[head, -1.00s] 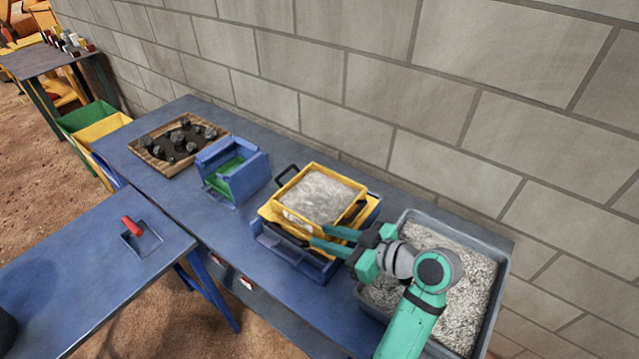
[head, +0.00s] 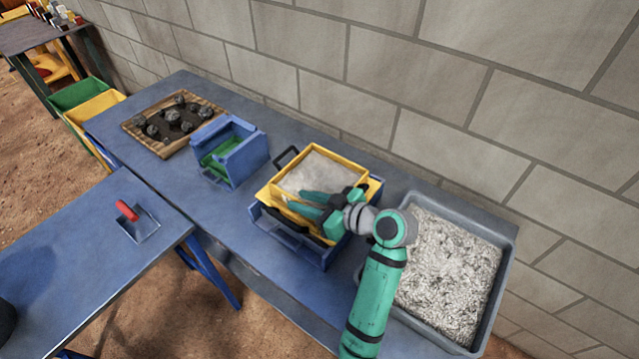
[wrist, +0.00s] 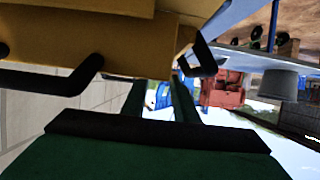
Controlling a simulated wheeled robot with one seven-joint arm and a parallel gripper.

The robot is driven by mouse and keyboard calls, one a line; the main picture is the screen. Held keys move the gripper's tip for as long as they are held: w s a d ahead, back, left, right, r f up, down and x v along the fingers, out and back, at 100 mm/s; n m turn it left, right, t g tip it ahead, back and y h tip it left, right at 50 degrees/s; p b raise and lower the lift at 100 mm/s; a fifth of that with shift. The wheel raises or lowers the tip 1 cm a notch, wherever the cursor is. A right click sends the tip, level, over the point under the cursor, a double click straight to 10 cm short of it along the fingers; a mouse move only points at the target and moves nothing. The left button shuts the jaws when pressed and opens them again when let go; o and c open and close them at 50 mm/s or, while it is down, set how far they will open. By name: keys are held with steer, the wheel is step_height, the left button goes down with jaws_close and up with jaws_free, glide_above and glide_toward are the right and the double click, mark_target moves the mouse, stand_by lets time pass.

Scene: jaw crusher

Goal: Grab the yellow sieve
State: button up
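The yellow sieve (head: 342,160) is square, holds pale grey gravel, and sits on a blue box (head: 318,255) on the blue bench. A black handle (head: 286,156) sticks out at its far left side. My gripper (head: 302,206) is at the sieve's near side, its two green fingers pointing left with a gap between them. In the wrist view, the yellow sieve (wrist: 100,35) fills the upper left, with a black handle (wrist: 60,80) at left and another (wrist: 205,55) near the middle. No handle shows between the fingers. Contact with the sieve cannot be told.
A grey tray of gravel (head: 408,202) stands to the right on the bench. A blue and green box (head: 252,160) and a wooden tray of dark rocks (head: 133,127) stand left. A second blue table (head: 70,260) with a red-handled trowel (head: 127,211) is front left. A block wall stands behind.

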steer(key=shift+x, duration=1.3)
steer(key=shift+a, duration=0.1)
jaws_close()
steer(key=shift+r, duration=0.1)
